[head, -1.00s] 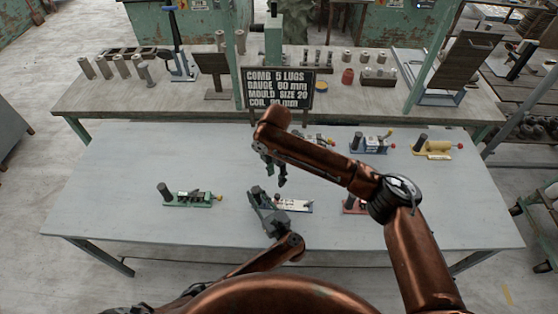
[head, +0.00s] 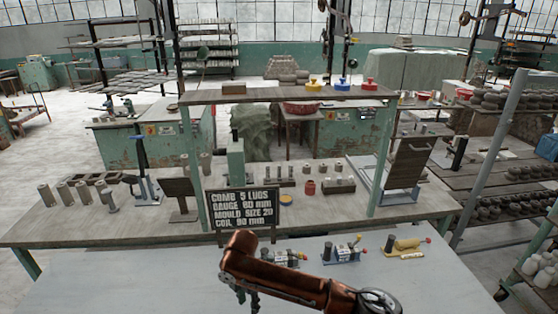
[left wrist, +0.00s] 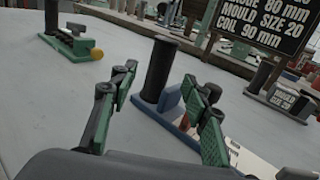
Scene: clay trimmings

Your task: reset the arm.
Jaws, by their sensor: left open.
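In the left wrist view my left gripper (left wrist: 160,84) is open, with its green-padded fingers apart. A black upright post (left wrist: 158,70) on a blue base (left wrist: 165,112) shows between the fingers and seems to stand beyond them; nothing is held. The left gripper is out of the head view. My right arm crosses the bottom of the head view, its copper forearm slanting across the table. My right gripper (head: 246,298) hangs down below its wrist, partly cut off by the lower edge; its jaw state is unclear.
A sign (head: 243,211) stands behind the white table (head: 110,285). Small tools stand along the table's back, including a blue one (head: 342,251) and a yellow one (head: 406,247). A green tool (left wrist: 70,42) is at left in the wrist view. A wooden bench (head: 60,229) lies behind.

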